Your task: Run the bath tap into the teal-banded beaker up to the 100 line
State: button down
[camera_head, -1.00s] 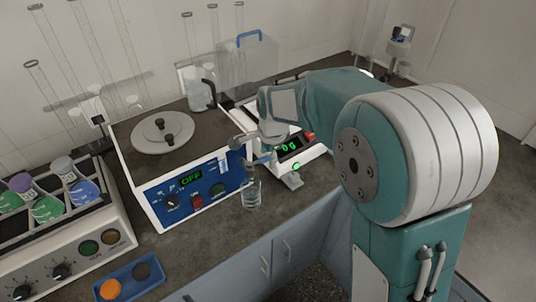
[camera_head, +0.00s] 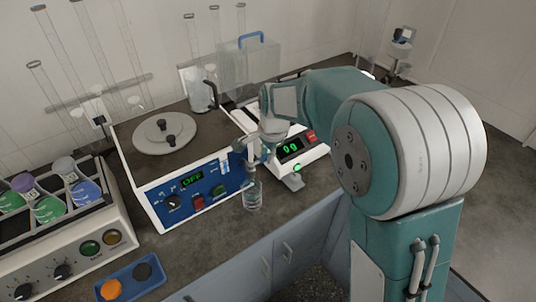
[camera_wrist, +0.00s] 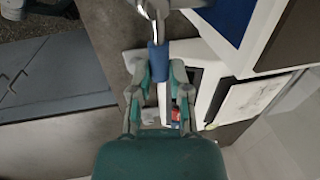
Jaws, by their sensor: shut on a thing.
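The bath is a white box with a blue front panel (camera_head: 172,203), a display reading OFF and a round lid on its dark top. Its tap (camera_head: 240,146) sticks out at the front right corner. A small clear beaker (camera_head: 253,196) stands upright on the counter below the tap. Its teal band, lines and water level are too small to read. My gripper (camera_head: 264,152) is beside the tap. In the wrist view my gripper (camera_wrist: 160,78) is shut around a blue sleeve (camera_wrist: 158,60), which looks like the tap's handle.
A balance (camera_head: 297,147) with a green display stands right of the bath. A kettle-like jug (camera_head: 201,92) and a clear box (camera_head: 248,68) are behind. A rack of coloured bottles (camera_head: 50,208) and a blue tray (camera_head: 132,277) are at left. The counter's front edge is close to the beaker.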

jog(key=c, duration=0.6)
grip_release()
jog(key=shift+a, duration=0.1)
jog(key=r, duration=0.4)
jog(key=s+d+r, duration=0.1)
jog(key=r, duration=0.6)
jog(key=shift+s+d+r, duration=0.15)
jog(key=shift+s+r, duration=0.15)
jog(key=shift+s, duration=0.05)
